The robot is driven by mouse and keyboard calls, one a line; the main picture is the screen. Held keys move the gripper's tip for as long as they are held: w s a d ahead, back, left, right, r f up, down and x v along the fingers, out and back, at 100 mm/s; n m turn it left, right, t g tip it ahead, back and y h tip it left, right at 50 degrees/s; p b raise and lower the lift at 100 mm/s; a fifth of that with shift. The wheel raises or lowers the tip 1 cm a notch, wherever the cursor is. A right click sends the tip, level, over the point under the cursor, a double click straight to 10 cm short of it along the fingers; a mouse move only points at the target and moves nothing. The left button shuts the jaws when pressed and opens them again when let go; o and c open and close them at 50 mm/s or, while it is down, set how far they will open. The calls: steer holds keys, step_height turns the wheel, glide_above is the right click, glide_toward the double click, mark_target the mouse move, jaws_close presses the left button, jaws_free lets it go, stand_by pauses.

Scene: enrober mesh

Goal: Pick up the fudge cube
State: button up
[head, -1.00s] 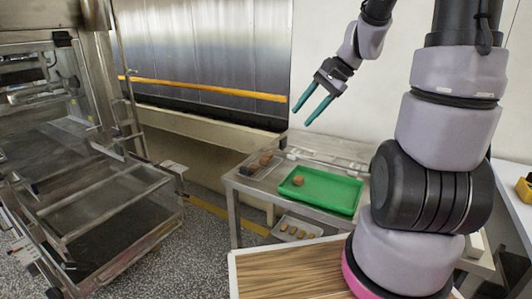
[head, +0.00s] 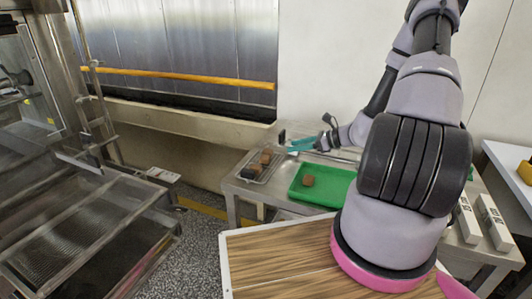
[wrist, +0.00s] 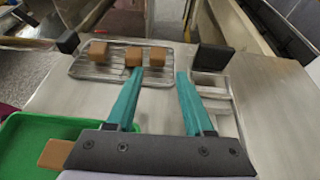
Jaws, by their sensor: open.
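Several brown cubes are in view, and I cannot tell which is the fudge cube. Brown cubes (head: 266,157) also show on the rack in the head view. Another brown cube (head: 308,181) lies in the green tray (head: 333,199). My gripper (wrist: 159,78) is open and empty, with teal fingers pointing toward the rack. The left fingertip appears just in front of the middle cube; contact is unclear.
The rack and tray stand on a steel table (head: 236,183). Dark blocks stand on either side of the rack, one on the right (wrist: 212,57). A metal frame (wrist: 215,95) lies right of the fingers. The mesh machine (head: 85,235) stands left, across a floor gap.

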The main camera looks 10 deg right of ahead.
mark_target(272, 152)
steer(key=x, duration=0.9)
steer(key=shift+s+a+f, duration=0.1)
steer(key=shift+a+f, duration=0.15)
steer(key=shift+f, duration=0.05)
steer(key=c, duration=0.8)
